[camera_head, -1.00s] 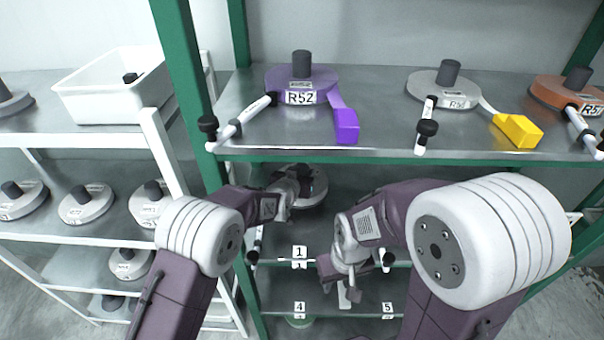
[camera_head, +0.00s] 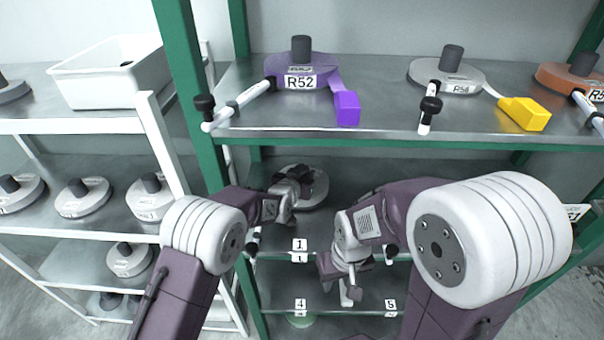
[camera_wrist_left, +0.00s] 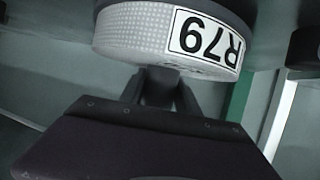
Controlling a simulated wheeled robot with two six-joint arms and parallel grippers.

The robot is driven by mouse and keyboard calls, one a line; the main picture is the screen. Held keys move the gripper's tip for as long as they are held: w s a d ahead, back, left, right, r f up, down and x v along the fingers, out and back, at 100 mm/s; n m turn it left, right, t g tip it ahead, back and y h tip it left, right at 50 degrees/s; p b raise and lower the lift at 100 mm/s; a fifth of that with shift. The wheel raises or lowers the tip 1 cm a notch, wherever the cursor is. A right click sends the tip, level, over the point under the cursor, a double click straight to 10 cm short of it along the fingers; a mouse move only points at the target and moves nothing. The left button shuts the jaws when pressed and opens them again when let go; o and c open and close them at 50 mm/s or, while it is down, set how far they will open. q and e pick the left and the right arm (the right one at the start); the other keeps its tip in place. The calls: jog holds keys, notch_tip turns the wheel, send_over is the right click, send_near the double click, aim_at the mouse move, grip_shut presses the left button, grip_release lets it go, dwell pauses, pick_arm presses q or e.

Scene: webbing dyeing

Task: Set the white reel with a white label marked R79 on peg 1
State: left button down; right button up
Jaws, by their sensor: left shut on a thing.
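The white reel with the white label R79 (camera_wrist_left: 150,32) fills the top of the left wrist view, its label upside down there. In the head view the reel (camera_head: 315,194) is inside the green rack below the top shelf, partly hidden by my left gripper (camera_head: 298,180). The tag marked 1 (camera_head: 299,244) is on the shelf edge just below. Whether the reel sits on a peg there cannot be told. My right gripper (camera_head: 348,290) hangs lower in front of the rack; its fingers are too small to judge.
The top shelf (camera_head: 380,110) holds a purple reel R52 (camera_head: 300,70), a grey reel R56 (camera_head: 447,75) and an orange reel (camera_head: 570,80). A white rack at left carries several grey reels (camera_head: 82,196) and a white bin (camera_head: 110,75). Tags 4 (camera_head: 300,304) and 5 (camera_head: 390,304) mark the lower shelf.

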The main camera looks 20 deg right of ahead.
pick_arm(q)
jog(key=shift+w+f, duration=0.2)
jog(key=shift+f, duration=0.2)
jog(key=shift+s+r, duration=0.1)
jog(key=c, duration=1.1)
grip_release()
jog(key=o, duration=0.3)
jog(key=b+v, duration=0.1)
jog(key=v, duration=0.8)
jog(key=shift+s, duration=0.1)
